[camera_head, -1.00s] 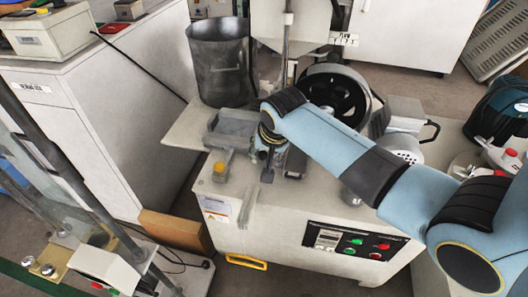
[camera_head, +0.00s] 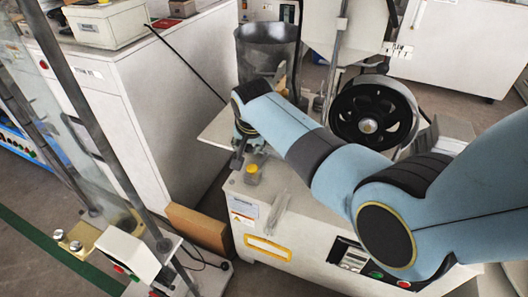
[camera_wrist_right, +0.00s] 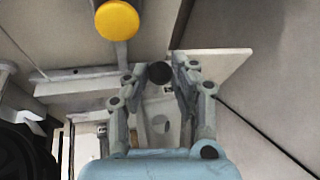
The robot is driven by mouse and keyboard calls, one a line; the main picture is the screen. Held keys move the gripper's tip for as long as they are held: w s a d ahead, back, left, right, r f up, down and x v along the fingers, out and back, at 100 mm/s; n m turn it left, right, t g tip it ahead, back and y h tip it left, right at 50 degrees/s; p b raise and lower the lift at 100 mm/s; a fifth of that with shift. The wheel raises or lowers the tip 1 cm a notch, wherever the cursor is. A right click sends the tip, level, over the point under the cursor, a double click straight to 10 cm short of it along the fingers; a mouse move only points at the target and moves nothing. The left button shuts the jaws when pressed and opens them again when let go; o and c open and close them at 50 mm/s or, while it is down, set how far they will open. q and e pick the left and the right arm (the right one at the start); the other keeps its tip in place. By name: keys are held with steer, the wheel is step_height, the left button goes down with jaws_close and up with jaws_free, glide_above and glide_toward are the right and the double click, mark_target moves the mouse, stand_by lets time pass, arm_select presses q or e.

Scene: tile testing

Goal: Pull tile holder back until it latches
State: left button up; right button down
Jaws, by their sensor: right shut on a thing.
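My right gripper (camera_head: 243,160) is at the left end of the testing machine, just behind a yellow knob (camera_head: 252,172). In the right wrist view the gripper (camera_wrist_right: 160,74) has its fingers closed around a dark round knob (camera_wrist_right: 159,72). The yellow knob (camera_wrist_right: 117,20) shows above it there. The tile holder is mostly hidden by my arm and gripper in the head view, and I cannot tell whether it is latched. My left gripper is not in view.
A grey metal bucket (camera_head: 267,55) stands behind my right forearm. A black wheel (camera_head: 374,112) is to the right on the machine. A white cabinet (camera_head: 165,105) stands at the left, with a cardboard box (camera_head: 198,225) on the floor near the machine.

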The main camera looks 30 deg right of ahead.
steer(key=shift+w+a, duration=0.15)
steer(key=shift+w, duration=0.1)
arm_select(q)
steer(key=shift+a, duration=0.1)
arm_select(e)
steer(key=c, duration=1.4)
jaws_free()
steer(key=shift+o, duration=0.2)
steer(key=shift+s, duration=0.1)
steer(key=v, duration=0.7)
steer(key=shift+r, duration=0.2)
steer(key=shift+s, duration=0.1)
